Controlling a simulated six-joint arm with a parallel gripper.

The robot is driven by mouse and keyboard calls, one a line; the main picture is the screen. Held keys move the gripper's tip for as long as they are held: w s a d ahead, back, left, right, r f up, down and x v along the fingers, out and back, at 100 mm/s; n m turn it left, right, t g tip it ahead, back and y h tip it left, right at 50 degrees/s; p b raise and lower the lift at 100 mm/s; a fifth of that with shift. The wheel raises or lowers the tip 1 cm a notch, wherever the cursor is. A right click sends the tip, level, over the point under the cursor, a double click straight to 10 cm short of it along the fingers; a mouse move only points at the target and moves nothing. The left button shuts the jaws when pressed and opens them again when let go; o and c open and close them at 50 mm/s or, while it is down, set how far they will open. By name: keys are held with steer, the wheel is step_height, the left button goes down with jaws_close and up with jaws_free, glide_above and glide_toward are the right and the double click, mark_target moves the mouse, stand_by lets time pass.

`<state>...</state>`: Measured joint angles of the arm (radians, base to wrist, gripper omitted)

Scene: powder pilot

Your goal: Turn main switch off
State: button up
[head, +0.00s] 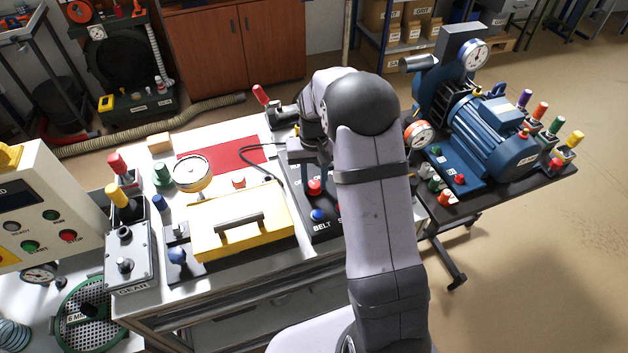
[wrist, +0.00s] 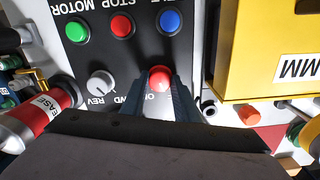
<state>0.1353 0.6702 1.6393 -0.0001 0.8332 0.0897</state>
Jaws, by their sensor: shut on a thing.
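The main switch shows as a red knob (head: 314,187) on the black control panel (head: 322,232), beside the yellow case. In the wrist view the red knob (wrist: 160,76) sits between the tips of my dark fingers. My gripper (head: 313,177) reaches down from above and is shut on this knob. The fingers hide the knob's lower part and most of the label beside it. I cannot tell which position the switch is in.
In the wrist view, green (wrist: 77,30), red (wrist: 121,26) and blue (wrist: 170,21) buttons and a grey selector (wrist: 101,85) are close by. The yellow case (head: 240,218) with a handle stands to the left. A red-handled clamp (head: 261,95) stands behind. A blue motor (head: 492,136) is at right.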

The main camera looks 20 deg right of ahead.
mark_target(314, 184)
steer(key=shift+w+n, duration=0.1)
steer(key=shift+n, duration=1.2)
steer(key=shift+r, duration=0.1)
steer(key=o, duration=1)
steer(key=shift+r+b, duration=1.25)
steer(key=shift+r, duration=2.4)
